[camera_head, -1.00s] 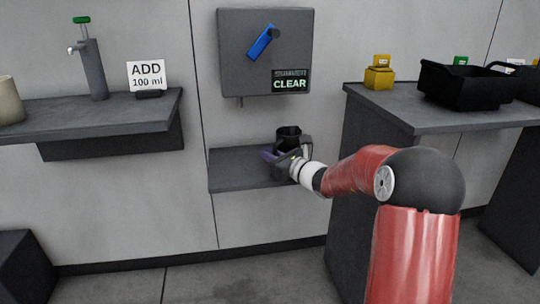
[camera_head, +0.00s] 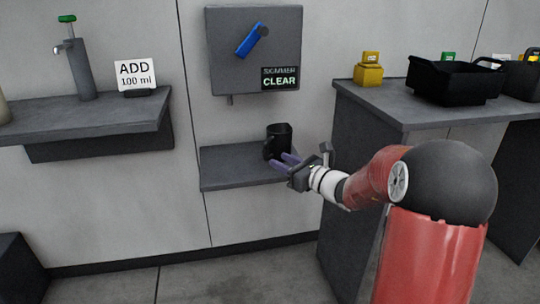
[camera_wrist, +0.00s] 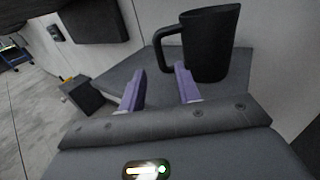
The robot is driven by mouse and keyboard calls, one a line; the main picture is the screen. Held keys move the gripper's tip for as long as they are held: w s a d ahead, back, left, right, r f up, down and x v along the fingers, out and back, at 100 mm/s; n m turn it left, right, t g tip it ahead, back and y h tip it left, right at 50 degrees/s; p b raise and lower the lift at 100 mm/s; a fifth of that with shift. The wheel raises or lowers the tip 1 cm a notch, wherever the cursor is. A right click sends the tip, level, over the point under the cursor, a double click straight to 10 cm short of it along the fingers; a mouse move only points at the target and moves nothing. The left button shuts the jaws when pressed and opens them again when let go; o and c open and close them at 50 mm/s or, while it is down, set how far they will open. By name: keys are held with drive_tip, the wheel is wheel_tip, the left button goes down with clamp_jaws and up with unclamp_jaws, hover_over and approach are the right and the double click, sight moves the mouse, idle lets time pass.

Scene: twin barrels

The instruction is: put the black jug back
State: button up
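The black jug (camera_head: 279,139) stands upright on the small grey wall shelf (camera_head: 222,171), below the scanner box. In the wrist view the jug (camera_wrist: 212,45) is just beyond my fingertips, to the right, with its handle (camera_wrist: 166,45) toward the left. My gripper (camera_head: 285,162) is in front of the jug at the shelf. In the wrist view my gripper (camera_wrist: 160,85) has its two purple fingers apart with nothing between them. The handle appears beyond the gap between the fingers, not gripped.
The grey scanner box (camera_head: 225,50) with a blue lever and a "CLEAR" display hangs above the shelf. At right, a counter (camera_head: 430,115) bears a black bin (camera_head: 452,85) and a yellow container (camera_head: 368,72). At left, a shelf (camera_head: 60,115) bears a tap (camera_head: 83,72) and an "ADD 100 ml" sign (camera_head: 136,73).

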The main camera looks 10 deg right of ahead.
drive_tip(key=s+a+f+n+g+h, duration=0.1)
drive_tip(key=s+a+n+g, duration=0.45)
drive_tip(key=s+n, duration=0.4)
drive_tip(key=s+a+f+n+g+h, duration=0.1)
drive_tip(key=s+a+n+g, duration=0.5)
drive_tip(key=s, duration=0.6)
drive_tip(key=s+d+n+t+h, duration=0.1)
drive_tip(key=s+d+n+h, duration=0.2)
drive_tip(key=s+n, duration=0.3)
drive_tip(key=s+d+n+t+h, duration=0.1)
drive_tip(key=s+d+n+h, duration=0.3)
drive_tip(key=s+n, duration=0.3)
drive_tip(key=shift+s+d+f+h, duration=0.25)
drive_tip(key=shift+d+f+h, duration=0.05)
drive_tip(key=shift+h, duration=0.2)
drive_tip(key=shift+n, duration=0.25)
wheel_tip(320, 180, up, 7)
drive_tip(key=p, duration=0.7)
